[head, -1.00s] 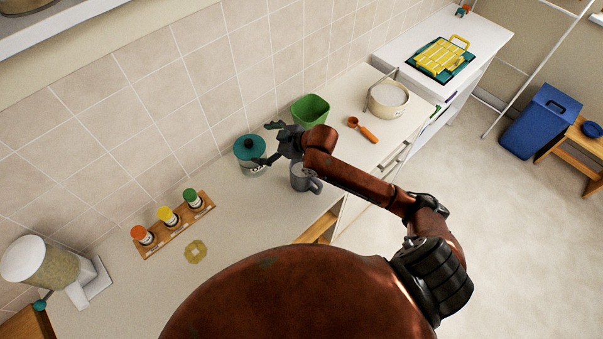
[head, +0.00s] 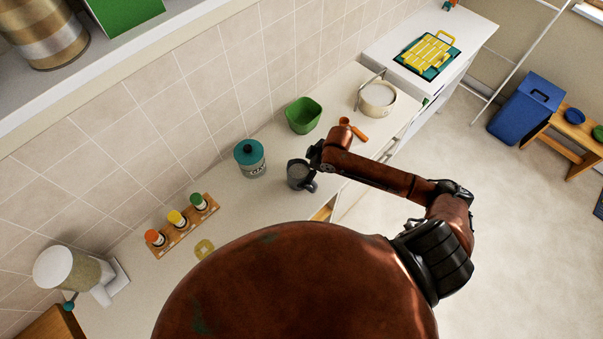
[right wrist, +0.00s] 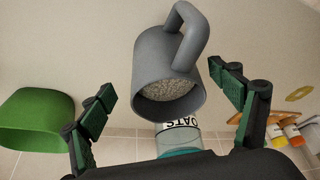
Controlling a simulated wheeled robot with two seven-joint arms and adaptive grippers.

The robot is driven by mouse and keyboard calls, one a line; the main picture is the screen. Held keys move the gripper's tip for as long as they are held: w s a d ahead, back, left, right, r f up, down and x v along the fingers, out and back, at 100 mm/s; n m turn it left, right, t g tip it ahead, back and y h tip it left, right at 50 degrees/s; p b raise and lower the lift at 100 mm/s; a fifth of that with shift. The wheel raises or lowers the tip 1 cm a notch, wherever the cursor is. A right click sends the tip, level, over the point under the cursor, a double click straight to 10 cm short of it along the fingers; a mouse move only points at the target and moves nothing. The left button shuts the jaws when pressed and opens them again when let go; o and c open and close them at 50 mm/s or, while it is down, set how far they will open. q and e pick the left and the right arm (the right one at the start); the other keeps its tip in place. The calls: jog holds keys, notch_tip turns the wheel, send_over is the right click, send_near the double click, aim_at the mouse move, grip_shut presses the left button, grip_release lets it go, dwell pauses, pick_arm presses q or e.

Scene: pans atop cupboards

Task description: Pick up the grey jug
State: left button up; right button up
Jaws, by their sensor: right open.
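The grey jug (head: 298,178) stands on the pale counter, with its handle toward the lower right in the head view. My right gripper (head: 311,160) is close to the jug at its upper right there, and partly overlaps it. In the right wrist view the grey jug (right wrist: 165,62) shows its open mouth and pale grainy contents. It lies between the two open, spread fingers of my right gripper (right wrist: 170,84). I see no clear contact of the fingers with the jug. My left gripper is not in view.
A teal-lidded oats jar (head: 250,160) and a green bowl (head: 303,115) stand behind the jug. An orange scoop (head: 354,129) and a cream pot (head: 377,101) are to the right. A spice rack (head: 184,227) is to the left.

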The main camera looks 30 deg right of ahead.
aim_at(297, 169)
jog(key=shift+a+f, duration=0.1)
jog(key=shift+f, duration=0.3)
jog(key=p+x, duration=0.1)
jog(key=x, duration=0.5)
jog(key=shift+a+f, duration=0.25)
jog(key=shift+f, duration=0.15)
jog(key=shift+s, duration=0.1)
jog(key=c, duration=1.8)
jog(key=shift+r, duration=0.1)
jog(key=shift+c, duration=0.4)
